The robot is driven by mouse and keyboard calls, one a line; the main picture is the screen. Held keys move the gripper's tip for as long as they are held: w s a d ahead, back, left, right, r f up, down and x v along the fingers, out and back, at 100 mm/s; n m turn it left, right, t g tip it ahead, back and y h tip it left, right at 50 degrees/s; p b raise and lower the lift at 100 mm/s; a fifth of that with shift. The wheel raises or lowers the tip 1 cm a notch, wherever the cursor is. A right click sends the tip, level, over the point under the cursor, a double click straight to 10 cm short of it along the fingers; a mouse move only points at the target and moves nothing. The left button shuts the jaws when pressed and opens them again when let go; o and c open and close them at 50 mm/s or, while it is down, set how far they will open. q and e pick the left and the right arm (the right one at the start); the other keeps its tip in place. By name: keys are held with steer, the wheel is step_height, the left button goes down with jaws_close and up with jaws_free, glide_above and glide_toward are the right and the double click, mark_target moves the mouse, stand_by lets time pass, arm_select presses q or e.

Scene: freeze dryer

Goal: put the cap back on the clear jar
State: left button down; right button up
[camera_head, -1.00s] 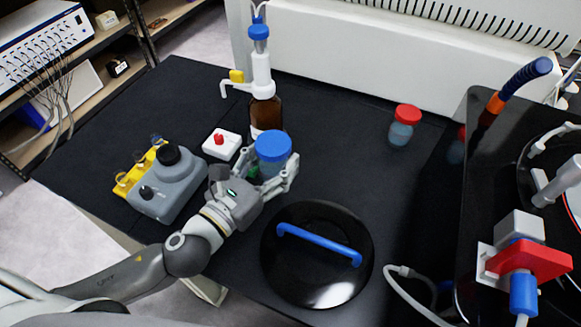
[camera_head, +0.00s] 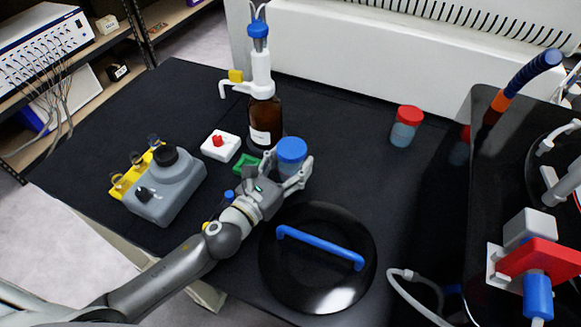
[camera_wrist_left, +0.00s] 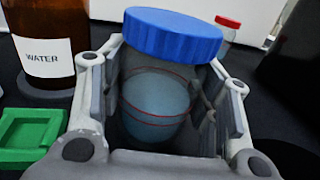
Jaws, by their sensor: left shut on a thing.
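The clear jar (camera_head: 291,170) holds bluish liquid and has a wide blue cap (camera_head: 292,149) on its top. My left gripper (camera_head: 287,172) is shut on the jar's body, with one finger on each side. In the left wrist view the jar (camera_wrist_left: 155,100) stands between the fingers and leans slightly in the picture. The blue cap (camera_wrist_left: 173,36) sits over its mouth, above the fingers. I cannot tell whether the cap is screwed tight, nor whether the jar's base touches the table. My right gripper is not in view.
A brown WATER bottle (camera_head: 265,118) with a dispenser stands close behind the jar. A green holder (camera_head: 246,164), a white block with a red knob (camera_head: 220,146) and a grey device (camera_head: 168,188) are left. A black lid (camera_head: 318,285) lies in front. A red-capped jar (camera_head: 406,130) stands right.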

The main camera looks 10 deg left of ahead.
arm_select(q)
steer(key=shift+f, duration=0.6)
steer(key=shift+f, duration=0.25)
steer(key=c, duration=0.5)
jaws_free()
